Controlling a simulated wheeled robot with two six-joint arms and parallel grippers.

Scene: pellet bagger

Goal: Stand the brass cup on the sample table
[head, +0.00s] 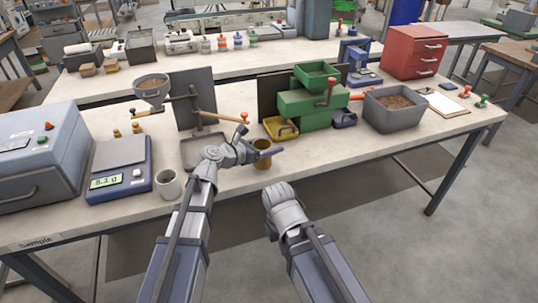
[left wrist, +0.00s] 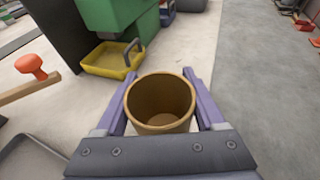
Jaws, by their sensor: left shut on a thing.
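The brass cup (head: 262,146) is between the fingers of my left gripper (head: 263,154), near the front of the sample table (head: 345,153). In the left wrist view the brass cup (left wrist: 160,100) looks empty, with its open mouth facing up. The left fingers (left wrist: 160,108) are closed around its sides. The cup looks about upright; I cannot tell whether its base touches the table. A "Sample" label shows on the table's front left edge. My right arm is over the floor in front of the table, and its fingers do not show.
A green machine (head: 303,105) with a yellow tray (head: 281,131) stands behind the cup. A grey square tray (head: 190,155), a light mug (head: 169,184) and a scale (head: 118,170) are to the left. A grey pellet bin (head: 393,115) stands right. The table front between cup and bin is clear.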

